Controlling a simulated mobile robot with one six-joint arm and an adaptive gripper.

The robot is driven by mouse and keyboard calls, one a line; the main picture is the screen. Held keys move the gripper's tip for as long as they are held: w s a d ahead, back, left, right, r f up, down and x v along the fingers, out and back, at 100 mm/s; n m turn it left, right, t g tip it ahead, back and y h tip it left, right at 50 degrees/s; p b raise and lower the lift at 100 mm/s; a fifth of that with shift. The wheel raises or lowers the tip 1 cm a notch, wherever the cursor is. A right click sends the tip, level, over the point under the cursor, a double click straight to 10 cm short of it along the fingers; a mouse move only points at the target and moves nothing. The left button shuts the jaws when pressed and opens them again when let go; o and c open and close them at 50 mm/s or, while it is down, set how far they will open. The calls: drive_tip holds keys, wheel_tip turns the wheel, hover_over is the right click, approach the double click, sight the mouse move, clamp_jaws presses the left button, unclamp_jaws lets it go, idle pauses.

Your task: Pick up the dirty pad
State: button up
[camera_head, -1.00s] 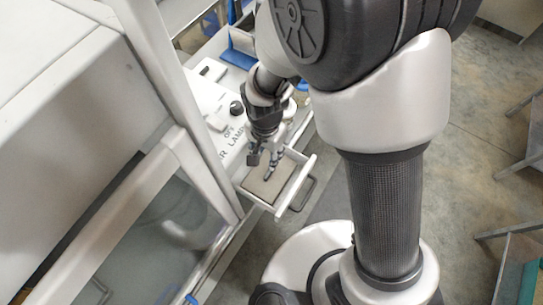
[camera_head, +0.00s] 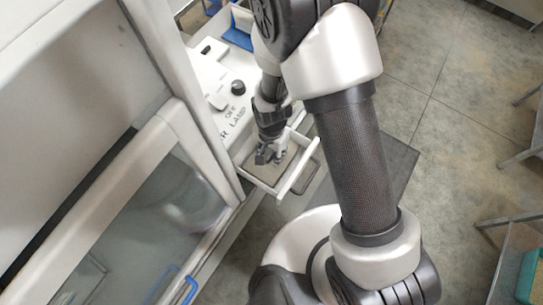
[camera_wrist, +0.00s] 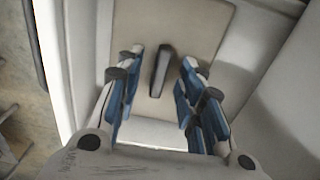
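The dirty pad (camera_wrist: 205,25) is a flat tan-grey plate with a dark upright grip (camera_wrist: 161,70) standing on it. It lies in an open white drawer (camera_head: 299,180), and part of it (camera_head: 262,178) shows in the head view below my gripper. My gripper (camera_wrist: 159,80) points down into the drawer. Its blue-lined fingers are spread open, one pair on each side of the dark grip, with visible gaps. I cannot tell how far the fingertips reach down beside the grip. In the head view my gripper (camera_head: 270,153) is over the pad and partly hides it.
The drawer's walls stand close around the pad, and a handle (camera_head: 311,178) is on its outer side. A white panel with a black knob (camera_head: 238,88) lies behind. A glass-fronted white cabinet (camera_head: 150,235) stands at left.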

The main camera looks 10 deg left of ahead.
drive_tip(key=shift+c, duration=0.4)
clamp_jaws()
drive_tip(key=shift+r, duration=0.1)
